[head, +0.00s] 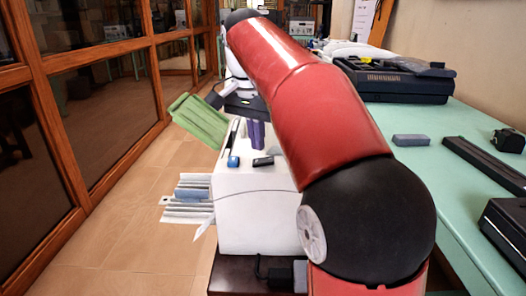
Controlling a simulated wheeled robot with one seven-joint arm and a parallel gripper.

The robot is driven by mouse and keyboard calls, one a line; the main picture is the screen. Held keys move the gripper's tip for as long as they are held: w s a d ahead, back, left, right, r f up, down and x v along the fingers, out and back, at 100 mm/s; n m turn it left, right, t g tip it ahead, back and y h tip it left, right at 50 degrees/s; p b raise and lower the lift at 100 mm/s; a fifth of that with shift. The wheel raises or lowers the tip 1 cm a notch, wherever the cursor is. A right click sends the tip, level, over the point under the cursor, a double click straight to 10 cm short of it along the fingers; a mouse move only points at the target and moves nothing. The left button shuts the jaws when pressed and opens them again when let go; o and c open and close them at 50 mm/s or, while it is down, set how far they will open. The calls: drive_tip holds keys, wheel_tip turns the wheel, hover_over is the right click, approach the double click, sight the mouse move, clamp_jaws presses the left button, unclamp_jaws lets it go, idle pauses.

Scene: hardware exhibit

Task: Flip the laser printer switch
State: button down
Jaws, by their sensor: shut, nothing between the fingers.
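A white box-shaped machine (245,215) stands below my arm, with grey slatted trays (188,200) sticking out of its left side. It may be the laser printer, but I cannot tell for sure. No switch can be made out on it. My red arm with black joints crosses the middle of the head view and hides the machine's right side. My gripper, with what look like purple fingers (256,135), is shut and empty above the far part of the machine's top. I cannot tell whether it touches anything.
Small blue (233,162) and black (263,161) items lie on the white top. A green panel (200,120) tilts at its far left. A green table (430,165) on the right holds a large black device (395,82) and a blue-grey block (410,140). The tiled floor (130,215) at left is clear.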

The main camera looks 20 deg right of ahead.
sight(258, 161)
wheel_tip(258, 161, up, 2)
drive_tip(key=shift+r+p, duration=0.25)
drive_tip(key=shift+p, duration=0.75)
wheel_tip(258, 161, up, 2)
